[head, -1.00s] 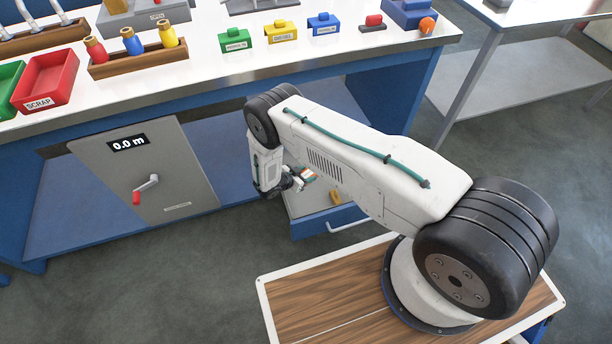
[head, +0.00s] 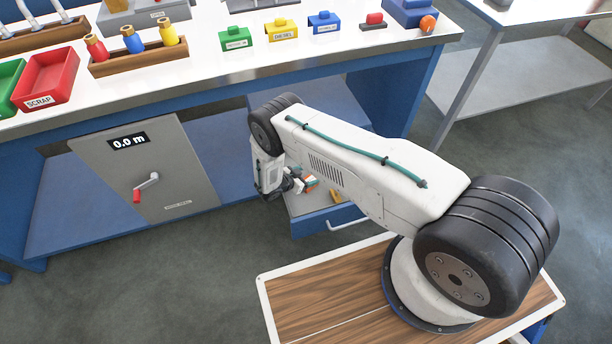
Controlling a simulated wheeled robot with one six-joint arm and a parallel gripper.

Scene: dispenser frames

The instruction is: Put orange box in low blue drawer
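The low blue drawer (head: 318,223) is pulled open under the workbench, with its handle facing my base. A small orange box (head: 310,182) shows at or just over the drawer's inside, right beside my gripper (head: 297,184). My gripper points down at the drawer's left part and is partly hidden by my own arm. I cannot tell whether its fingers touch the box or how wide they are. A yellow item (head: 336,196) lies in the drawer, partly covered by my arm.
A grey panel with a red-handled crank (head: 146,188) stands left of the drawer. The white bench top (head: 215,62) above holds a red scrap bin (head: 48,80), a rack of bottles (head: 135,58) and several coloured blocks. The floor to the left is clear.

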